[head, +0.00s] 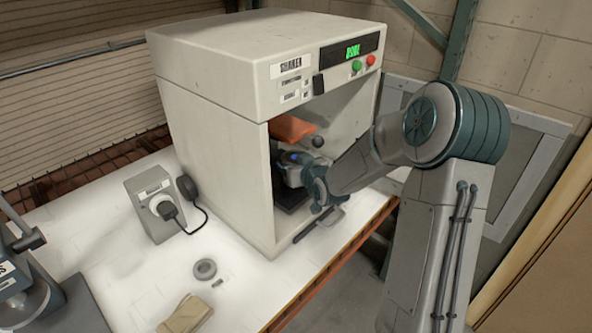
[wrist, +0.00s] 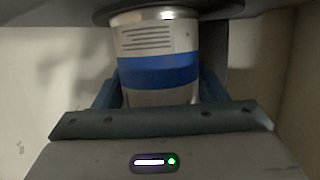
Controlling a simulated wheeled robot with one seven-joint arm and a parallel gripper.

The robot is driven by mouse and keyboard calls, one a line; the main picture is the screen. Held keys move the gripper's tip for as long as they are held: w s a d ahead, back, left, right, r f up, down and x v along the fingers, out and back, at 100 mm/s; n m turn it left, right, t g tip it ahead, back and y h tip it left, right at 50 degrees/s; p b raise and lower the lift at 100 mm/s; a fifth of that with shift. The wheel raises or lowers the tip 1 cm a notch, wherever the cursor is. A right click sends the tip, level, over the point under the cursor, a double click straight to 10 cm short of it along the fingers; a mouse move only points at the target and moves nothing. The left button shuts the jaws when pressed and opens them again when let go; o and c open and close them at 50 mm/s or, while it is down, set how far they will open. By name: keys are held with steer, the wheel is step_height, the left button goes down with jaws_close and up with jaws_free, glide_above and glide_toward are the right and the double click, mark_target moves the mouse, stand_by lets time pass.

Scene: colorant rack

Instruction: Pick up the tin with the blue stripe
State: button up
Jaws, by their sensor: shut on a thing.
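The silver tin with the blue stripe (wrist: 159,72) fills the middle of the wrist view, with small dark lines of print beside the stripe. My gripper (wrist: 158,88) is shut on it, one finger on each side. A dark round plate (wrist: 115,14) lies at the tin's end at the top of that view; I cannot tell whether they touch. In the head view my gripper (head: 303,172) reaches into the open chamber of the shaker (head: 214,140). The tin (head: 291,177) shows there only in part, mostly hidden by my gripper.
An orange part (head: 291,127) with a dark knob (head: 318,142) hangs close above my gripper. The chamber walls stand close on both sides. A switch box (head: 155,205) with a plug, a grey ring (head: 205,269) and a tan cloth (head: 186,315) are on the white bench (head: 120,265).

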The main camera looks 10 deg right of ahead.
steer(key=shift+r, duration=0.2)
steer(key=shift+r+b, duration=0.3)
steer(key=shift+r, duration=0.25)
steer(key=s+d+b, duration=0.3)
steer(key=s, duration=1.2)
steer(key=shift+s+d+b, duration=0.25)
steer(key=shift+d+b, duration=0.05)
steer(key=shift+d, duration=0.1)
steer(key=shift+s, duration=0.1)
steer(key=shift+s+d+b, duration=0.15)
steer(key=shift+s+b, duration=0.3)
steer(key=shift+b, duration=0.75)
steer(key=shift+s+b, duration=0.45)
steer(key=shift+b, duration=0.3)
